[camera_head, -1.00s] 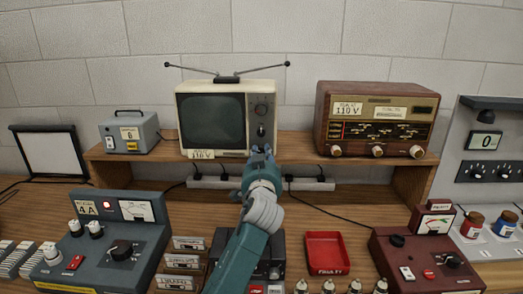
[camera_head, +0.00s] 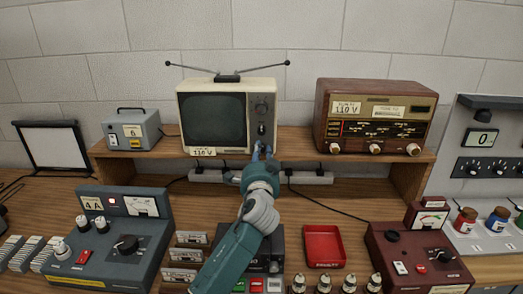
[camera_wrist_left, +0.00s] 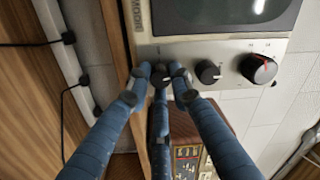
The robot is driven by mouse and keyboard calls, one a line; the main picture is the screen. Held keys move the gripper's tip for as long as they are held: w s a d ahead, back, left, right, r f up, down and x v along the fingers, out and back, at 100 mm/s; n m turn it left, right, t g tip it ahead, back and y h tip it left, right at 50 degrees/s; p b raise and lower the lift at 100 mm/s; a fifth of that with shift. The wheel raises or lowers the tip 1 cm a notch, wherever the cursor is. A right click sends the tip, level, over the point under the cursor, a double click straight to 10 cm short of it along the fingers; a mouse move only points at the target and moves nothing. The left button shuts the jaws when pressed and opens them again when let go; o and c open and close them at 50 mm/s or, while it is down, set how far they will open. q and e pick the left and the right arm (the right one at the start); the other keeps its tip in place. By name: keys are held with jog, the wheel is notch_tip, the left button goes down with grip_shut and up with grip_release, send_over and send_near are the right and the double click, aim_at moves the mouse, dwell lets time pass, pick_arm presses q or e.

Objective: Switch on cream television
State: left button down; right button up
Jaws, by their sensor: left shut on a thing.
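The cream television (camera_head: 241,86) stands on the wooden shelf with a dark screen and a "110 V" label. In the left wrist view its front panel (camera_wrist_left: 223,50) has a large knob with a red mark (camera_wrist_left: 258,68), a smaller black knob (camera_wrist_left: 208,72) and a third small dark knob (camera_wrist_left: 162,78) at the panel's end. My left gripper (camera_head: 263,150) is at the television's lower right corner. In the wrist view its blue fingers (camera_wrist_left: 163,76) are shut on the third knob, partly hiding it. My right gripper is not in view.
A brown radio (camera_head: 374,112) stands right of the television, and a small grey box (camera_head: 131,130) stands left. A white power strip (camera_head: 310,177) with cables lies below the shelf. Consoles (camera_head: 110,240), a red tray (camera_head: 324,246) and several valves crowd the bench below my arm.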

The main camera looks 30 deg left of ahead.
pick_arm(q)
jog(key=shift+f, duration=0.15)
dwell(0.3)
jog(key=c, duration=1.5)
grip_release()
jog(key=shift+c, duration=0.2)
jog(key=v, duration=1.2)
jog(key=shift+f, duration=0.1)
